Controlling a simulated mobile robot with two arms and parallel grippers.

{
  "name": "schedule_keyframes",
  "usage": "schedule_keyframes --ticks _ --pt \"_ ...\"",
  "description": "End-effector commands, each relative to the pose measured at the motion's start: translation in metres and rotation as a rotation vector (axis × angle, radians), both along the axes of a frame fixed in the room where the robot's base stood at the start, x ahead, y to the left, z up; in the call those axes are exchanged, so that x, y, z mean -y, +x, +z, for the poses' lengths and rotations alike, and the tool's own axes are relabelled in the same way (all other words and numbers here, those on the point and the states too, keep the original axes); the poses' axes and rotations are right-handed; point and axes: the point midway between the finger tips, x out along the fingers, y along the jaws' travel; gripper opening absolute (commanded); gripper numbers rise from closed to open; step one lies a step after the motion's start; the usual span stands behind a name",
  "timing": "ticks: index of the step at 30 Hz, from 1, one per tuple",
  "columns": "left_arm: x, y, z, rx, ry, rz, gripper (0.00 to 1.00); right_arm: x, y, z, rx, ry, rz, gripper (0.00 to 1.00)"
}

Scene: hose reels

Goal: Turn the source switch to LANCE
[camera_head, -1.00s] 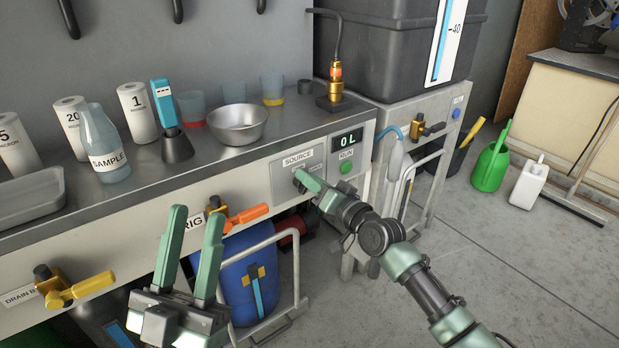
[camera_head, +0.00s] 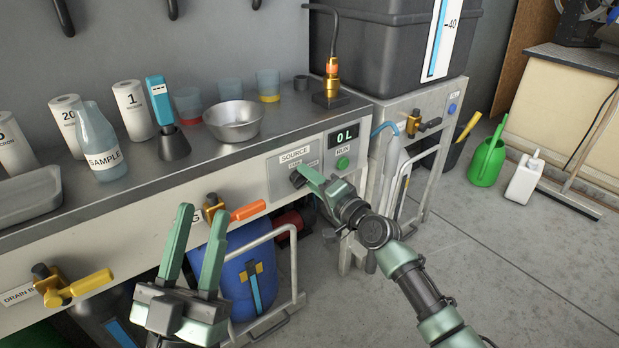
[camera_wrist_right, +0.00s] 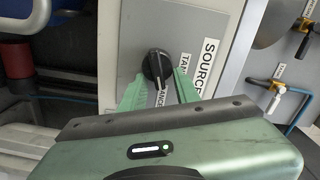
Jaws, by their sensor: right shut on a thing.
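The source switch is a black knob (camera_head: 298,179) on a grey panel under the SOURCE label (camera_head: 295,154). In the right wrist view the knob (camera_wrist_right: 157,66) sits between my right fingertips, its bar running roughly top to bottom. The TANK label (camera_wrist_right: 185,63) is right of it and the LANCE label (camera_wrist_right: 162,97) below, partly hidden by a finger. My right gripper (camera_head: 306,179) is shut on the knob. My left gripper (camera_head: 198,225) is open and empty, in front of the bench's lower front.
A RUN button (camera_head: 342,163) and a display reading 0L (camera_head: 346,135) are beside the switch. An orange-handled valve (camera_head: 245,211) and a yellow-handled valve (camera_head: 80,288) project from the bench front. A blue drum (camera_head: 247,285) stands below.

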Motion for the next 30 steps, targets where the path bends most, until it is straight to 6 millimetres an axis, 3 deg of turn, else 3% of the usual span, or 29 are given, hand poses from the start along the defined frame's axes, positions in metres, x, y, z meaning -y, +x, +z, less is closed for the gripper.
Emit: schedule_keyframes --ticks 11,12,14,26,30 --pt "0.000 -0.001 -0.003 -0.007 0.000 0.001 0.36 0.000 -0.001 -0.003 -0.008 0.003 0.002 0.00" --pt "0.000 -0.001 -0.003 -0.007 0.000 0.001 0.36 0.000 -0.001 -0.003 -0.008 0.003 0.002 0.34" --pt "0.000 -0.001 -0.002 -0.006 0.000 0.001 0.36 0.000 -0.001 -0.003 -0.008 0.003 0.002 0.51" --pt "0.000 0.000 0.000 -0.009 0.002 -0.001 0.36 0.002 -0.002 -0.001 -0.005 0.003 0.000 0.53" --pt "0.002 0.014 -0.015 -0.114 0.034 0.003 0.36 0.010 -0.013 0.000 -0.006 0.003 0.000 0.53"
